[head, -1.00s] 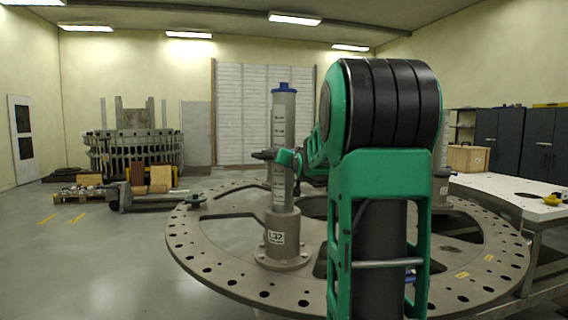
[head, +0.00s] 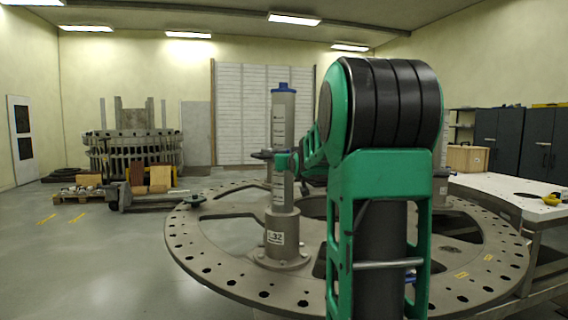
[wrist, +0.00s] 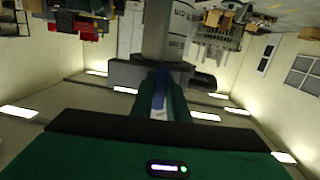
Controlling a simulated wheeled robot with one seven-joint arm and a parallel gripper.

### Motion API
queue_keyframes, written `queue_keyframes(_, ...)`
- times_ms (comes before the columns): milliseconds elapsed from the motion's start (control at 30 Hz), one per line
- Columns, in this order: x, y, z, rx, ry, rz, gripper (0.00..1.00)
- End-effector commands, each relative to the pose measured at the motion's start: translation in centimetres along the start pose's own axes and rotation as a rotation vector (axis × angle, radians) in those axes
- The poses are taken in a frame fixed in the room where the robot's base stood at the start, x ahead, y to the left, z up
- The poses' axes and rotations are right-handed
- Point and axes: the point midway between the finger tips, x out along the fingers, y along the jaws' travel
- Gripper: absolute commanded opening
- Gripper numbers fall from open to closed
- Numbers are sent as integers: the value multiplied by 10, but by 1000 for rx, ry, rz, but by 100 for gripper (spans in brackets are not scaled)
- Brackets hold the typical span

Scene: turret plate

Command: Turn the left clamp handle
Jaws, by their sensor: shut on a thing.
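The left clamp (head: 283,120) is an upright grey column with a blue cap, a printed scale and a label on its round base. My green gripper (head: 288,162) is at mid-height on the column, on its near right side. In the wrist view, which is upside down, the column (wrist: 168,30) rises beyond the fingers. My gripper is shut on a blue bar (wrist: 158,92), which appears to be the clamp handle. The fingers hide most of it. A dark crosspiece (wrist: 125,74) shows behind the fingertips.
The column stands on a large round grey plate (head: 215,265) with holes along its rim and wide openings. My arm hides much of the plate's right side and most of a second column (head: 441,185). A white-topped table (head: 505,188) stands at the right.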

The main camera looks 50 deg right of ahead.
Motion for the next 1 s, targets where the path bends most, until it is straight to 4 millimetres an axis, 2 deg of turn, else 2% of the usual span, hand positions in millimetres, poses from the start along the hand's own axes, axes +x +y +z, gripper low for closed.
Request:
queue_keyframes(33, 0, -6, -3, 0, 7, -11, 0)
queue_keyframes(167, 0, -7, -3, 0, 7, -12, 0)
queue_keyframes(200, 1, -7, -3, 0, 7, -12, 24)
queue_keyframes(233, 0, -7, -3, 0, 6, -12, 31)
queue_keyframes(267, 0, -6, -3, 0, 6, -11, 33)
queue_keyframes(667, -6, -3, -1, 2, 3, -5, 33)
queue_keyframes(767, -17, -3, -2, 1, 3, -5, 33)
queue_keyframes(1000, -57, -4, -1, 2, 4, -6, 33)
